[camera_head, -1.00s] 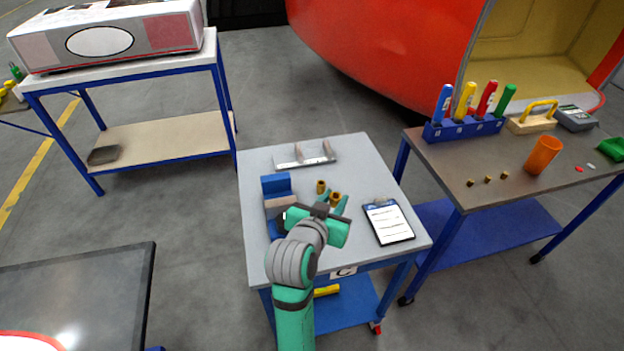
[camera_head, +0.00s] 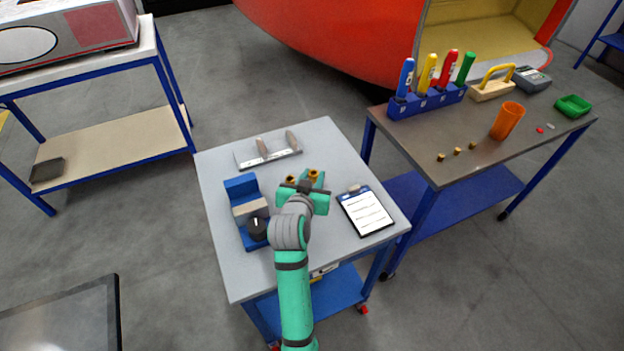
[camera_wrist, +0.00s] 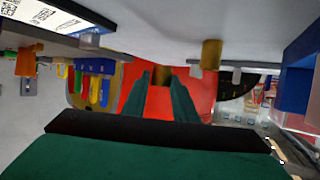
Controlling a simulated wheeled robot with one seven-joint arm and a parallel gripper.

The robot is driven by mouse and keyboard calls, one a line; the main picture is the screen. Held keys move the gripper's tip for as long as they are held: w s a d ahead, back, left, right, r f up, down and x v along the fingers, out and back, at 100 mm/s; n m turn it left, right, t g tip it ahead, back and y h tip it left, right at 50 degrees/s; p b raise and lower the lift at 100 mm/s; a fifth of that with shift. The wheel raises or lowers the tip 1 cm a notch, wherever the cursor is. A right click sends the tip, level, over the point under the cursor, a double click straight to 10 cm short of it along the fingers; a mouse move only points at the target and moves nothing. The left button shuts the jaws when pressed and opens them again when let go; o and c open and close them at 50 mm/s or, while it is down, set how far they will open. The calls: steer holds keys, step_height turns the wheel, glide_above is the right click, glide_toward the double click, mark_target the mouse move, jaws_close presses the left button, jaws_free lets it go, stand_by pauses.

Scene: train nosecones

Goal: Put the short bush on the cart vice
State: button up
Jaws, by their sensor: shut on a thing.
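The blue cart vice (camera_head: 241,187) stands at the left of the grey cart top, with a beige block and a black round knob. My gripper (camera_head: 313,179) is right of the vice, shut on a brass bush (camera_head: 313,174). In the wrist view, that bush (camera_wrist: 161,76) shows between the green fingers (camera_wrist: 162,95) and looks the smaller of the two. A second brass bush (camera_head: 290,180) stands on the cart just left of my gripper, partly hidden by it; it also shows in the wrist view (camera_wrist: 211,54). The vice edge shows at that view's right (camera_wrist: 298,80).
A grey bracket with upright plates (camera_head: 267,155) lies at the back of the cart. A clipboard (camera_head: 366,211) lies at the right. The brown side table (camera_head: 420,150) holds markers, an orange cup (camera_head: 507,120) and small brass pieces. Bare cart top lies in front.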

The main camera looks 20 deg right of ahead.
steer(key=shift+w+d+f, duration=0.15)
steer(key=shift+w+f, duration=0.2)
steer(key=shift+f, duration=0.15)
steer(key=shift+w+f, duration=0.15)
steer(key=shift+f, duration=0.45)
steer(key=shift+w+f, duration=0.15)
steer(key=shift+f, duration=0.45)
steer(key=shift+s+f, duration=0.1)
steer(key=shift+f, duration=0.4)
steer(key=shift+f, duration=0.1)
steer(key=o, duration=1)
steer(key=shift+o, duration=0.2)
